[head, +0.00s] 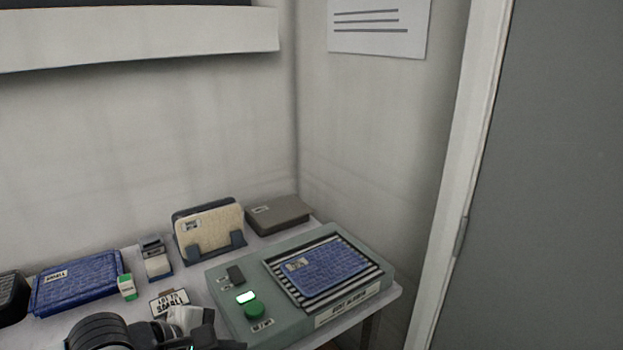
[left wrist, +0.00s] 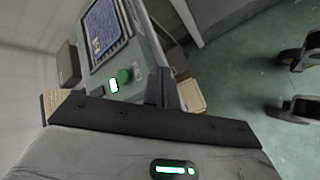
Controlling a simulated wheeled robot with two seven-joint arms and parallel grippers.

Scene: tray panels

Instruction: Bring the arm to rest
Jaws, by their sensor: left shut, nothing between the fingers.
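My left gripper (head: 232,345) is at the bottom edge of the head view, with its arm coming in from the lower left. It is just in front of the grey-green device (head: 225,318) and low in the picture, partly cut off by the frame. In the left wrist view my left gripper (left wrist: 162,88) shows its dark fingers together with nothing held. My right gripper is in neither view.
The device bears a blue textured panel (head: 325,272), a lit display and a green knob (head: 254,308). Behind stand a beige panel in a holder (head: 208,230) and a grey box (head: 278,215). Another blue panel (head: 78,282) lies left. A door frame (head: 450,200) borders the right.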

